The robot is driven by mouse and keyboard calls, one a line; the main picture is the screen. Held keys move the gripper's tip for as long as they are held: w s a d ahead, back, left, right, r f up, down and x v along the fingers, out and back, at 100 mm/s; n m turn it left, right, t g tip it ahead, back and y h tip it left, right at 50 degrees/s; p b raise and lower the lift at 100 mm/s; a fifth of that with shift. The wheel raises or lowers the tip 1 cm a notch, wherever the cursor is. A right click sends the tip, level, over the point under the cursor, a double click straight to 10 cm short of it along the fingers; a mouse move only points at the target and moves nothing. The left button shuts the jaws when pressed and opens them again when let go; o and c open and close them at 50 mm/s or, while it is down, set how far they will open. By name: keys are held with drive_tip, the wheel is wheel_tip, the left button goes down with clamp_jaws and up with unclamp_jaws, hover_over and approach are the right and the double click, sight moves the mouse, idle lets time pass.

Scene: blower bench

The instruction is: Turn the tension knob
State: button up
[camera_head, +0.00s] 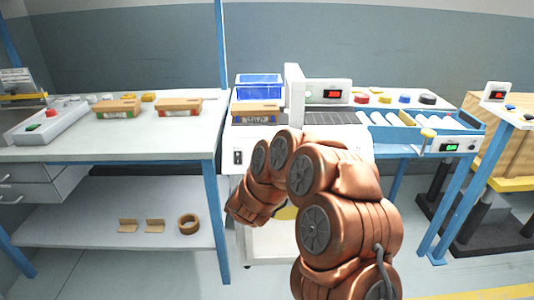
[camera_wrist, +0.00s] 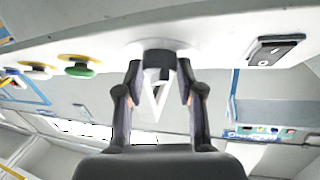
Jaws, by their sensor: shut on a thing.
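The tension knob (camera_wrist: 158,62) is dark with a white pointer-like part, on the pale front panel of the machine (camera_wrist: 220,42). It shows in the wrist view only. My gripper (camera_wrist: 159,78) has one finger on each side of the knob and is shut on it. The fingertips reach close to the panel. In the head view my copper-coloured arm hides the knob and my gripper. How far the knob is turned is hard to tell.
A black rocker switch (camera_wrist: 275,50) is on the same panel, and a green button (camera_wrist: 78,71) is on the other side. In the head view, a roller conveyor (camera_head: 400,118) stands at right. A bench (camera_head: 110,145) with boxes stands at left.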

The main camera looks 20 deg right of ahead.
drive_tip(key=shift+w+a+r+m+g+h+p, duration=0.1)
drive_tip(key=shift+m+g+h+p, duration=0.2)
drive_tip(key=shift+m, duration=0.2)
drive_tip(key=shift+a+m+g+h+p, duration=0.1)
drive_tip(key=shift+m+g+h+p, duration=0.15)
drive_tip(key=shift+m+p, duration=0.2)
drive_tip(key=shift+m, duration=0.25)
drive_tip(key=shift+d, duration=0.1)
drive_tip(key=o, duration=1.2)
drive_tip(key=shift+c, duration=0.2)
drive_tip(key=v, duration=1.2)
drive_tip(key=shift+w+r, duration=0.1)
